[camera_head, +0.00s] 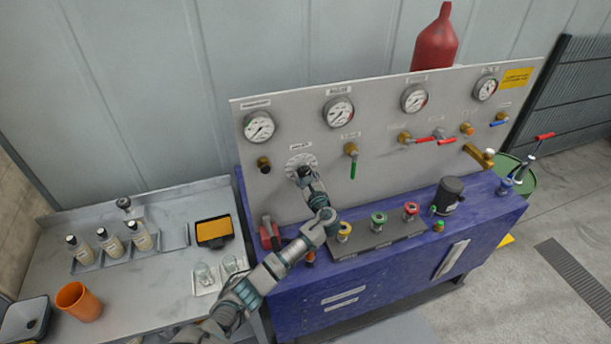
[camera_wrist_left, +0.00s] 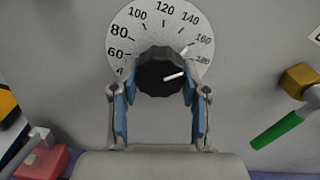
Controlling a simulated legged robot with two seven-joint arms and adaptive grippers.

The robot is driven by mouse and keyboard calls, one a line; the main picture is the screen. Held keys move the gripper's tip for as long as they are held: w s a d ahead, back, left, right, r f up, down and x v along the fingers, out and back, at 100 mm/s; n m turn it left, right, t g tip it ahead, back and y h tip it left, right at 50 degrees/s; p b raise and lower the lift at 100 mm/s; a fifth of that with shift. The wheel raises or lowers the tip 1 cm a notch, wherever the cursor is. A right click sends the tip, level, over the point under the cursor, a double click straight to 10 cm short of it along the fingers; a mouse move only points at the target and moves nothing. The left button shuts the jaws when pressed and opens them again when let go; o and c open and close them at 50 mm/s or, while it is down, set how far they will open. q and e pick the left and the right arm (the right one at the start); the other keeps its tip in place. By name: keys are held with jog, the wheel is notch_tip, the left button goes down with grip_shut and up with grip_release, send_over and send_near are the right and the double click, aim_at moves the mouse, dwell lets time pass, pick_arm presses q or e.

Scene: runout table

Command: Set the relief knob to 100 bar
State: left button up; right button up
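The relief knob (camera_wrist_left: 160,72) is black and round, on a white dial (camera_wrist_left: 125,40) marked from about 40 to 180. Its white pointer line points right and slightly up, towards the 180 side, well past the 100 mark at the upper left. My left gripper (camera_wrist_left: 158,84) has its blue-padded fingers spread on either side of the knob's lower half. The fingertips are close to its sides; I cannot tell whether they touch. In the head view, my left gripper (camera_head: 304,173) covers most of the knob in front of the dial (camera_head: 299,159). My right gripper is not in view.
Gauges (camera_head: 338,111) line the panel above. Colored fittings (camera_head: 378,220) stand on the bench below. A side table (camera_head: 130,290) holds bottles and an orange cup (camera_head: 78,302).

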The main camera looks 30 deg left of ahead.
pick_arm(q)
jog(key=c, duration=0.3)
jog(key=shift+c, duration=0.2)
